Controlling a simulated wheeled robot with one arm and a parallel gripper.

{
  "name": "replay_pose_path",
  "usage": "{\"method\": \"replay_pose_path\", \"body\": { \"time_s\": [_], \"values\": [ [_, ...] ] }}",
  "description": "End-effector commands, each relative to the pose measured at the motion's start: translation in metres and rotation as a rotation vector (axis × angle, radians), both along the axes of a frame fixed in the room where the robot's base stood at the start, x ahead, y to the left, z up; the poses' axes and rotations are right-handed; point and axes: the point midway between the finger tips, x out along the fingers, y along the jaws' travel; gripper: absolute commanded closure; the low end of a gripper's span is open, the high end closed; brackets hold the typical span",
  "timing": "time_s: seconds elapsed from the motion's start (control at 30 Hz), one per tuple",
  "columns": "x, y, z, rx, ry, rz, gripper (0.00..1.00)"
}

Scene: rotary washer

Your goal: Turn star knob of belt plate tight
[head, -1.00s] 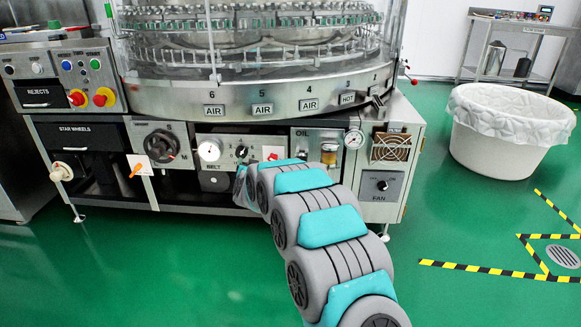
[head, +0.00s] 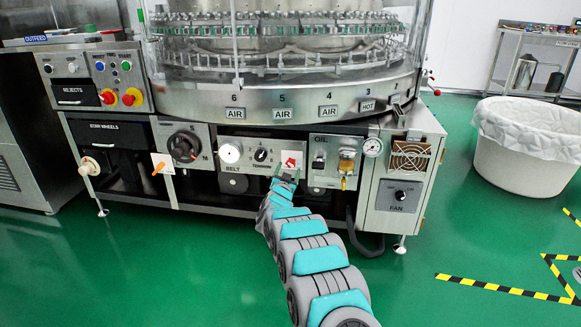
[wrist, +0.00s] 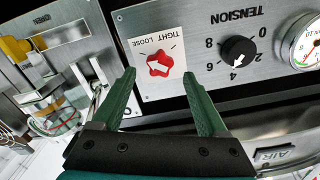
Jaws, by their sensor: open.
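The belt plate (head: 245,153) is a grey panel on the front of the washer, with a dial at its left and a black tension knob (head: 262,155). The red star knob (head: 291,161) sits at its right end on a white label. In the wrist view the star knob (wrist: 160,63) shows upside-down "TIGHT" and "LOOSE" lettering beside it, and a white mark on the knob. My gripper (wrist: 160,82) is open, with its green fingers on either side of the knob's position in the picture. No contact is visible. In the head view my gripper (head: 285,175) is just below the star knob.
The tension knob (wrist: 238,50) and a round gauge (wrist: 305,47) are to the right in the wrist view. The oil panel (head: 325,165) is right of the belt plate. A white bin (head: 510,165) stands at the right.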

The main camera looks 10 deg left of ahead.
Motion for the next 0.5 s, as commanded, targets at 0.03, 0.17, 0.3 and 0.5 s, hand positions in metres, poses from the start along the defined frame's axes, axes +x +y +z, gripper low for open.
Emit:
{"method": "replay_pose_path", "body": {
  "time_s": [0.03,0.17,0.3,0.5],
  "values": [
    [0.005,0.000,0.000,0.000,-0.004,-0.001,0.24],
    [0.016,-0.001,-0.002,-0.001,0.001,-0.001,0.24],
    [0.026,-0.002,0.001,0.000,-0.003,-0.004,0.24],
    [0.035,-0.002,-0.001,-0.001,0.000,-0.001,0.24]
  ]
}}
